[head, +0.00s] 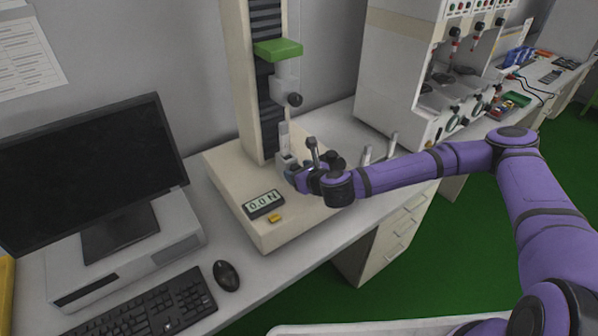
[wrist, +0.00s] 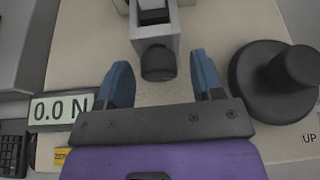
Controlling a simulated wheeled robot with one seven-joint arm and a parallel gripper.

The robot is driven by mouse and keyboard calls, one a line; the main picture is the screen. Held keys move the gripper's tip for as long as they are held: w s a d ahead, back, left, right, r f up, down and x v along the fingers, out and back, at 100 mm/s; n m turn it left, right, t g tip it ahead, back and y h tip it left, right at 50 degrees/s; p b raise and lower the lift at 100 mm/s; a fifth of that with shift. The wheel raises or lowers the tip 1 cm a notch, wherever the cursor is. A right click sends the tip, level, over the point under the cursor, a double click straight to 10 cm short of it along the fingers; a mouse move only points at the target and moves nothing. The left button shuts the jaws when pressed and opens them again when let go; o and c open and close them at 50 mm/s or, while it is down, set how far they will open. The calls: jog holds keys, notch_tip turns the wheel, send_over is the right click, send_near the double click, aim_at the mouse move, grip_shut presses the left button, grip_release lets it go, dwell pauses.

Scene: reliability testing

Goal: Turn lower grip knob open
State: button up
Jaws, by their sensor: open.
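The lower grip (wrist: 152,33) is a light grey block on the test stand, with a dark slot in it. Its black ribbed knob (wrist: 158,65) faces my wrist camera. My gripper (wrist: 160,58) is open, with one blue finger on each side of the knob and a visible gap on both sides. In the head view, my gripper (head: 291,174) is at the front of the lower grip (head: 284,157). The knob is hidden there by my gripper.
A large black hand wheel (wrist: 262,88) stands close to the right finger. The force display (wrist: 58,109) reads 0.0 N at left. The upper grip's black knob (head: 295,99) is higher on the column. The monitor (head: 85,165) stands to the left.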

jog(key=c, duration=0.9)
jog(key=n+t+h, duration=0.1)
jog(key=n, duration=0.2)
jog(key=shift+s+a+h, duration=0.1)
jog(key=shift+a+h, duration=0.05)
jog(key=shift+h, duration=0.25)
jog(key=n+t+h, duration=0.1)
jog(key=n+t, duration=0.1)
jog(key=n, duration=0.2)
jog(key=shift+f+n, duration=0.1)
jog(key=shift+n, duration=0.2)
jog(key=o, duration=0.9)
